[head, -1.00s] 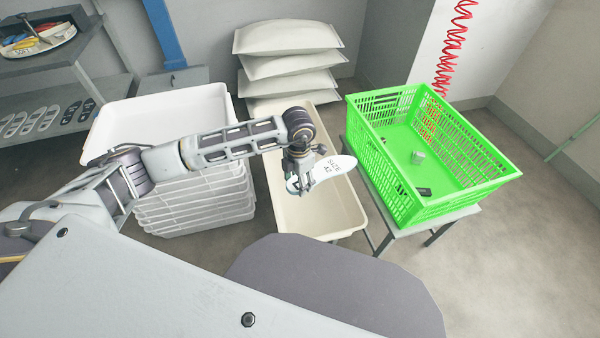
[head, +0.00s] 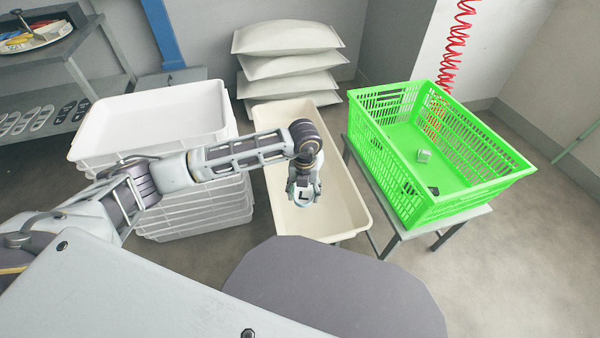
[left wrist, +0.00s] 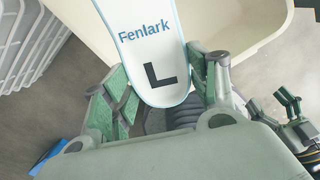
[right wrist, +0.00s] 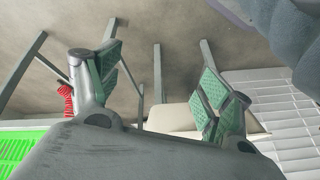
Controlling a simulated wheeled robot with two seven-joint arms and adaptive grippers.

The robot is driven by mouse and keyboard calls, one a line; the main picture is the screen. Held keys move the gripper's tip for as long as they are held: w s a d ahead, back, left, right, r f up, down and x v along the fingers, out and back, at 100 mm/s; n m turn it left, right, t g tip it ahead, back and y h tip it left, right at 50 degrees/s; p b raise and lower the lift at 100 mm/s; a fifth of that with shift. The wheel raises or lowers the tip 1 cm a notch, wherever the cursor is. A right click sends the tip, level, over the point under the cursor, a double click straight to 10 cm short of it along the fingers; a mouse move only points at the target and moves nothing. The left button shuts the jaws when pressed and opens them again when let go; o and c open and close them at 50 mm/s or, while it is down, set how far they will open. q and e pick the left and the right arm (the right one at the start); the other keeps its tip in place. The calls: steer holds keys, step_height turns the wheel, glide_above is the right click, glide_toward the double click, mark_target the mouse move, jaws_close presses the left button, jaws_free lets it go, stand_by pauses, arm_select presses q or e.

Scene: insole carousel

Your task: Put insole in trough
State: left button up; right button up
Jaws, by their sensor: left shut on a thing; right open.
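The insole (left wrist: 150,40) is white with a blue edge, the word "Fenlark" and a dark L at its near end. My left gripper (left wrist: 168,95) is shut on that near end. In the head view the left gripper (head: 304,192) is over the cream trough (head: 345,215), and only the L end of the insole (head: 304,197) shows. The trough also shows under the insole in the left wrist view (left wrist: 258,45). My right gripper (right wrist: 155,85) is open and empty; the head view does not show it.
A stack of white trays (head: 150,125) stands left of the trough. A green crate (head: 450,205) with a few small items sits on a stand at the right. White sacks (head: 288,65) are piled behind the trough. A shelf with insoles (head: 45,115) is at far left.

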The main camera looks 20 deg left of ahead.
mark_target(306, 196)
arm_select(q)
steer(key=shift+d+f+n+b, duration=0.2)
steer(key=shift+f+n+b, duration=0.7)
steer(key=shift+n, duration=0.25)
steer(key=shift+d+f+n+b, duration=0.2)
steer(key=shift+f+n+b, duration=0.5)
steer(key=shift+f+n, duration=0.4)
step_height(306, 196, down, 7)
steer(key=b, duration=0.4)
steer(key=shift+r, duration=0.2)
arm_select(e)
steer(key=shift+m+t+y, duration=0.3)
steer(key=shift+t+y, duration=0.4)
steer(key=shift+t, duration=0.2)
steer(key=f, duration=0.1)
steer(key=a+f, duration=0.2)
steer(key=f, duration=0.1)
steer(key=shift+w+f, duration=0.1)
steer(key=shift+w, duration=0.15)
arm_select(q)
steer(key=shift+f+b, duration=1.2)
steer(key=shift+f, duration=1.3)
arm_select(e)
steer(key=shift+w+a+f, duration=0.1)
steer(key=shift+a+f, duration=0.05)
steer(key=shift+f, duration=0.35)
steer(key=shift+w+a+f, duration=0.1)
steer(key=shift+f, duration=0.35)
